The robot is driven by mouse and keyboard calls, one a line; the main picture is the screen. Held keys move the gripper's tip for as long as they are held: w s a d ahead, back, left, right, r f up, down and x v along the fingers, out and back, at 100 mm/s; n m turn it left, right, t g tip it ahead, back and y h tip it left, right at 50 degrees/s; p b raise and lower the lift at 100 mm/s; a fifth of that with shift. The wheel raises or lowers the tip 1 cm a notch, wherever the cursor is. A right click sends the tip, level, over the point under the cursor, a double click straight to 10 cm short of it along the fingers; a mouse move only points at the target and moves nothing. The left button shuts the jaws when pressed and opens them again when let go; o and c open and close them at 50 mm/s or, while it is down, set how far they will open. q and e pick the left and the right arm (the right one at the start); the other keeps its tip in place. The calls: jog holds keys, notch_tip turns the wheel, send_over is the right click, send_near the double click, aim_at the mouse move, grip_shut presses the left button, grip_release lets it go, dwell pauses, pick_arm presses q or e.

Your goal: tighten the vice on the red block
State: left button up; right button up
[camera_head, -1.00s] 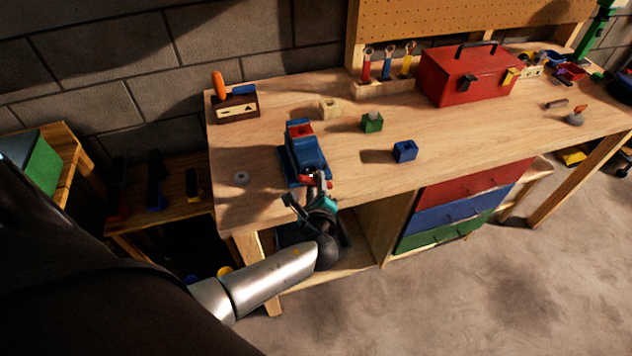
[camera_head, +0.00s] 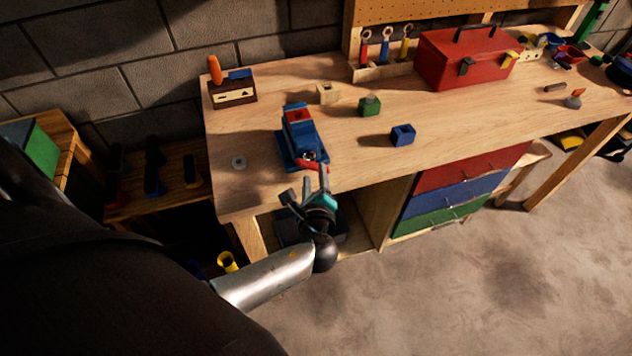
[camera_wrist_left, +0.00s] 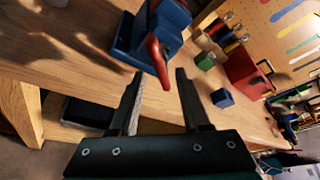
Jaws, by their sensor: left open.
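The blue vice (camera_head: 302,147) stands at the front left edge of the workbench, with the red block (camera_head: 299,115) at its top between the jaws. Whether the jaws touch the block is too small to tell. The vice's red handle (camera_head: 311,157) faces the front. In the left wrist view the vice (camera_wrist_left: 130,36) is at the top and its red handle (camera_wrist_left: 157,60) points down between the fingertips. My left gripper (camera_head: 307,184) is open, just in front of and below the vice; its fingers (camera_wrist_left: 160,76) show no contact with the handle.
A green block (camera_head: 369,106), a blue block (camera_head: 402,135) and a pale block (camera_head: 327,94) stand right of the vice. A red toolbox (camera_head: 465,60) is at the back. A washer (camera_head: 239,162) lies left of the vice. The bench front right of the vice is clear.

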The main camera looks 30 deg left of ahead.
pick_arm(q)
jog(key=v, duration=1.1)
jog(key=shift+s, duration=0.2)
jog(key=shift+d, duration=0.1)
